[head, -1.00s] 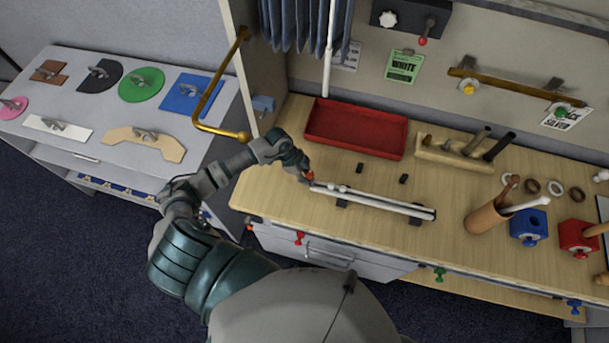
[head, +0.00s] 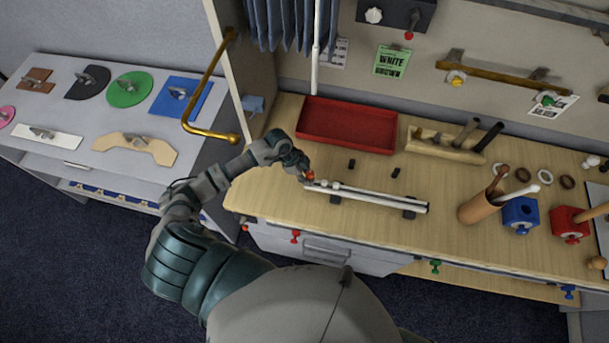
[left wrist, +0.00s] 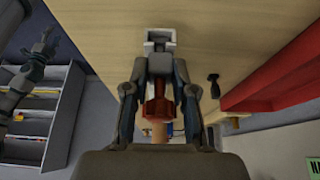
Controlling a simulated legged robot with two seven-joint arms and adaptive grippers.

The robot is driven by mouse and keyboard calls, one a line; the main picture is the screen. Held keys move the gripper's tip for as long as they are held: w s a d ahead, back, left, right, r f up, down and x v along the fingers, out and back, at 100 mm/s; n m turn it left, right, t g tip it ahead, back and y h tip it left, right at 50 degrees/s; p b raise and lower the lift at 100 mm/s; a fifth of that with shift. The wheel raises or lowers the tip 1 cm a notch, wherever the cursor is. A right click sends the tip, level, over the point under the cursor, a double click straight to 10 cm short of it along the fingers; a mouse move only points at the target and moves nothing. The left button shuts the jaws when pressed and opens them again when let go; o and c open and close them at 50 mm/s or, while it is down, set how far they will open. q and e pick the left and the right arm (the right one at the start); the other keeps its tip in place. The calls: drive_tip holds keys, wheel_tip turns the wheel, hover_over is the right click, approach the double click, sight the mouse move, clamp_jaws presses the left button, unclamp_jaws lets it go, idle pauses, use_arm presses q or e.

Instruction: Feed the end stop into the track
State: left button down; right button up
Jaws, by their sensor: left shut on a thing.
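The track (head: 385,201) is a long white rail on dark supports, lying across the wooden bench in the head view. Its left end is at my left gripper (head: 306,177). This gripper is shut on a small red end stop (head: 309,173). In the left wrist view the red end stop (left wrist: 157,107) sits between the fingers, with the pale end of the track (left wrist: 160,38) just beyond. The fingers hide part of the end stop, so I cannot tell whether it is inside the track. My right gripper is out of view.
A red tray (head: 347,126) stands behind the track. Two small dark pieces lie between tray and track. A brass rail (head: 188,105) rises at left.

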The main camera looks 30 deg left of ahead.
use_arm(q)
drive_tip(key=shift+w+d, duration=0.1)
drive_tip(key=shift+d, duration=0.35)
drive_tip(key=c, duration=0.9)
unclamp_jaws()
drive_tip(key=shift+o, duration=0.2)
drive_tip(key=shift+r, duration=0.1)
drive_tip(key=v, duration=1.1)
drive_tip(key=shift+a+r, duration=0.25)
drive_tip(key=shift+r, duration=0.05)
